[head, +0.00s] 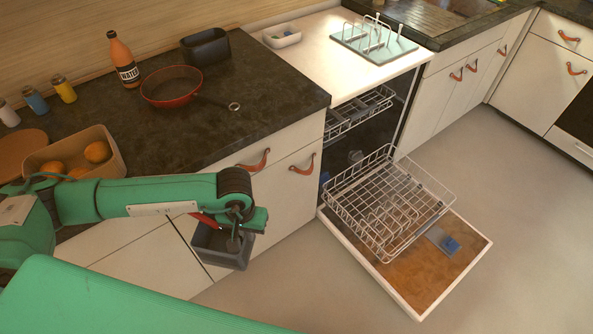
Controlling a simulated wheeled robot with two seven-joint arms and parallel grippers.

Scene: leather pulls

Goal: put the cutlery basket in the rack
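The cutlery basket (218,252) is a small dark grey open-top box with something red sticking up at its left side. My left gripper (236,240) points down at its right part and appears shut on it, holding it in the air before the white cabinet fronts. The fingertips are partly hidden by the wrist. The lower dishwasher rack (428,187) is a wire basket with tines, pulled out over the open door, to the right of the basket and apart from it. No dishes show in it. My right gripper is not in view.
The open dishwasher door (455,270) carries a blue tablet. The upper rack (362,110) is above the lower one. The dark countertop (270,85) holds a red pan (170,88), an orange bottle (124,62), a dark box (205,48) and a fruit tray. Floor at right is clear.

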